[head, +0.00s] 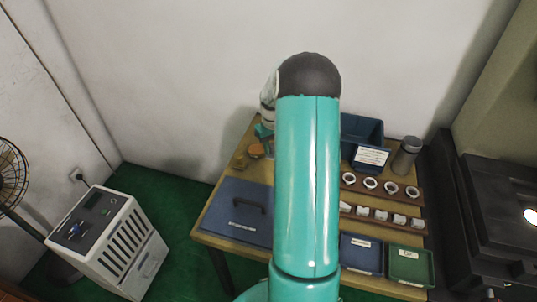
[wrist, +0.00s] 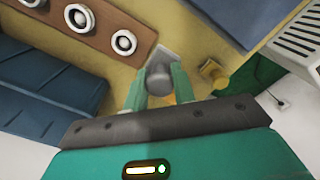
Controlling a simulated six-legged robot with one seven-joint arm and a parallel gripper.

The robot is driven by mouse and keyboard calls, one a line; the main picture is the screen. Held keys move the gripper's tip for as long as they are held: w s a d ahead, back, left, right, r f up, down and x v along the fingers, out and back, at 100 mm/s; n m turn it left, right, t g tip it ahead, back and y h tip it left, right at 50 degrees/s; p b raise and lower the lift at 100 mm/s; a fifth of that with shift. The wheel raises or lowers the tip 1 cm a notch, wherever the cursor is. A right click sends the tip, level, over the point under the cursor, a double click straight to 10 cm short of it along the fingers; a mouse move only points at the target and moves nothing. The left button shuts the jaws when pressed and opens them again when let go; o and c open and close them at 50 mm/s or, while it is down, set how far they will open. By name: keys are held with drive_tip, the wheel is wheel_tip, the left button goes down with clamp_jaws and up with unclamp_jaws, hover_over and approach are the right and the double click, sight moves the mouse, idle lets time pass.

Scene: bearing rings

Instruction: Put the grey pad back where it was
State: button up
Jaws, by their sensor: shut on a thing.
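My gripper (wrist: 158,84) is shut on a grey piece, which I take to be the grey pad (wrist: 159,79). Its rounded dark grey end sits between the two teal fingertips in the wrist view. A paler flat grey face (wrist: 167,52) shows just beyond it; I cannot tell whether this is part of the same piece. The held piece is over the bare wooden table (wrist: 204,48), and its gap to the table is unclear. In the head view my arm hides most of the middle of the table, and only a bit of my gripper (head: 264,131) shows left of it.
A rack with white rings (head: 391,187) and a second rack of white pieces (head: 398,219) stand right of my arm.

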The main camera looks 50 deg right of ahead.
drive_tip(key=w+f, duration=0.1)
drive_tip(key=w+d+f, duration=0.1)
drive_tip(key=f, duration=0.1)
drive_tip(key=w+d+f, duration=0.1)
drive_tip(key=shift+w+f, duration=0.1)
drive_tip(key=shift+f, duration=0.2)
drive_tip(key=shift+w+d+f, duration=0.1)
drive_tip(key=shift+f, duration=1.5)
drive_tip(key=shift+f, duration=0.15)
drive_tip(key=o, duration=0.9)
drive_tip(key=shift+o, duration=0.2)
